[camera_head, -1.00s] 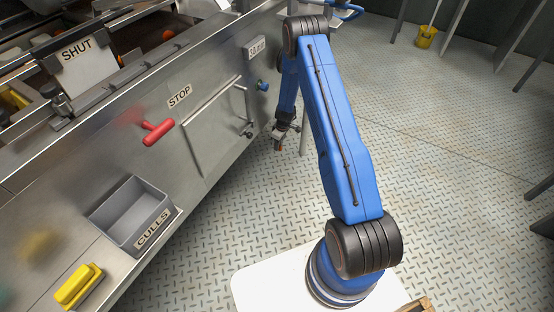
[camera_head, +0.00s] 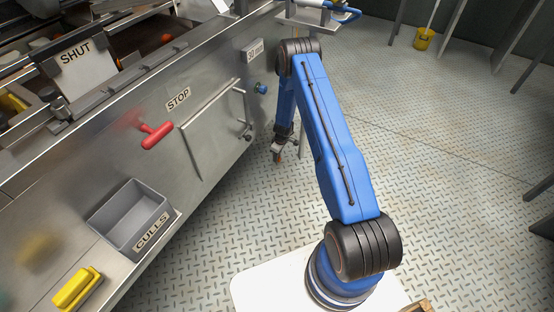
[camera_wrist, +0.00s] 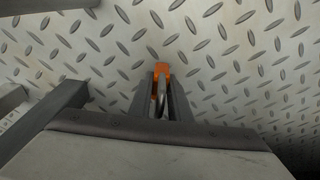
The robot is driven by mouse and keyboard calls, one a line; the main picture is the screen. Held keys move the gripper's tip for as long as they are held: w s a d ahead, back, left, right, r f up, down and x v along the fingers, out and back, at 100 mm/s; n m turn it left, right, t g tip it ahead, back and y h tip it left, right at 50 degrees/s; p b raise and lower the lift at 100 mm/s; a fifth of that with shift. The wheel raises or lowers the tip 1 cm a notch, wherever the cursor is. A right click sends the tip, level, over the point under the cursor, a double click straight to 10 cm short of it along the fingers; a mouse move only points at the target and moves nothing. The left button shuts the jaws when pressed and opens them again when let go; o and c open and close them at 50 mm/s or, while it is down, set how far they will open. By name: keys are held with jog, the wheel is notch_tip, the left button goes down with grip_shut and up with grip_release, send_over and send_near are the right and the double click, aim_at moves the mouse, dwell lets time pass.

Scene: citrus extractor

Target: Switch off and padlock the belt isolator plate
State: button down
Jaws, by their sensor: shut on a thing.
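My gripper (camera_head: 279,149) hangs low over the floor, just right of the machine's side panel. In the wrist view my gripper (camera_wrist: 161,100) points at the floor, its two dark fingers closed on an orange padlock (camera_wrist: 161,68). A silver shackle-like part of it shows between the fingers, and the orange part sticks out past the tips. In the head view only a small orange-brown tip shows below the fingers. I cannot pick out a belt isolator plate in either view.
A grey CULLS bin (camera_head: 131,218) sits at lower left. Dark bars (camera_wrist: 45,115) stand left of my gripper.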

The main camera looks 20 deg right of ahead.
jog(key=shift+f, duration=0.85)
jog(key=shift+f, duration=0.25)
jog(key=c, duration=1.6)
grip_release()
jog(key=shift+c, duration=0.2)
jog(key=shift+r, duration=0.1)
